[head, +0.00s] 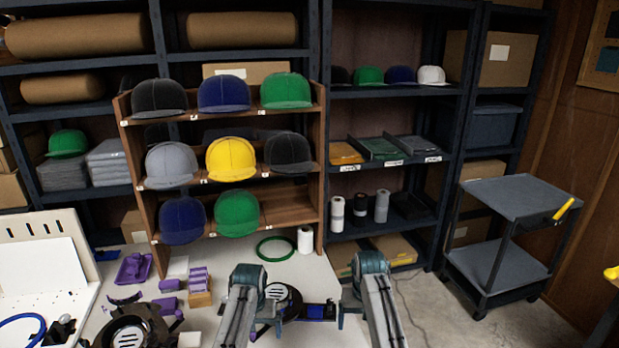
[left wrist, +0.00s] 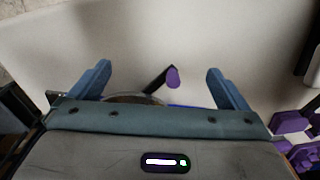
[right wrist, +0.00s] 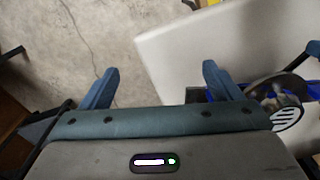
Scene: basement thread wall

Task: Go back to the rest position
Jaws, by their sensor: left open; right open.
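My left gripper (head: 262,328) is low over the white table in the head view. In the left wrist view its two blue fingers (left wrist: 160,85) are spread apart with nothing between them. A small purple-tipped tool (left wrist: 173,78) lies on the table beyond them. My right gripper (head: 352,322) is near the table's right edge in the head view. In the right wrist view its fingers (right wrist: 155,85) are apart and empty, above the concrete floor and the table edge. A black and silver round device (head: 284,303) sits between the two arms.
A wooden cap rack (head: 140,190) with several caps stands at the back of the white table (head: 225,262). Purple parts (head: 197,278) are at left. A grey cart (head: 520,198) stands at right.

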